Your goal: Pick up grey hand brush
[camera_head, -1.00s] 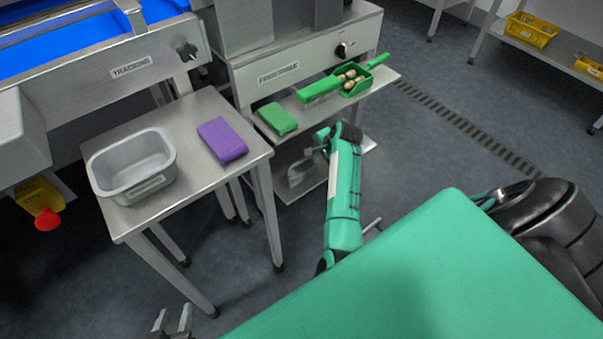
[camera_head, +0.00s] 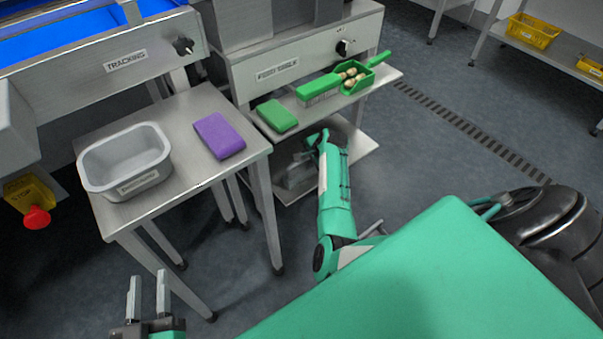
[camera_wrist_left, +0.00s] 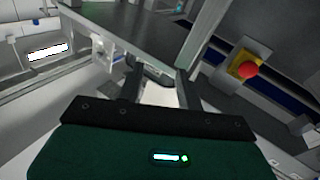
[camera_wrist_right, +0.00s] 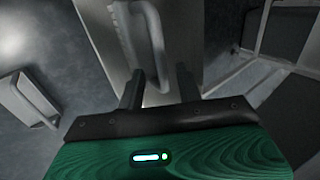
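A grey hand brush (camera_head: 299,178) appears to lie on the low shelf under the counter, dim and partly hidden by my right arm. In the right wrist view a grey handled shape (camera_wrist_right: 143,40), likely this brush, lies ahead of my right gripper (camera_wrist_right: 160,88). The fingers are open, with nothing between their tips. In the head view my right gripper is mostly hidden behind its wrist, near the low shelf. My left gripper (camera_head: 148,294) is open and empty, low in front of the left steel table; its spread fingers also show in the left wrist view (camera_wrist_left: 159,82).
The steel table (camera_head: 190,170) holds a grey tub (camera_head: 125,188) and a purple block (camera_head: 219,136). A red stop button (camera_head: 36,217) hangs at left.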

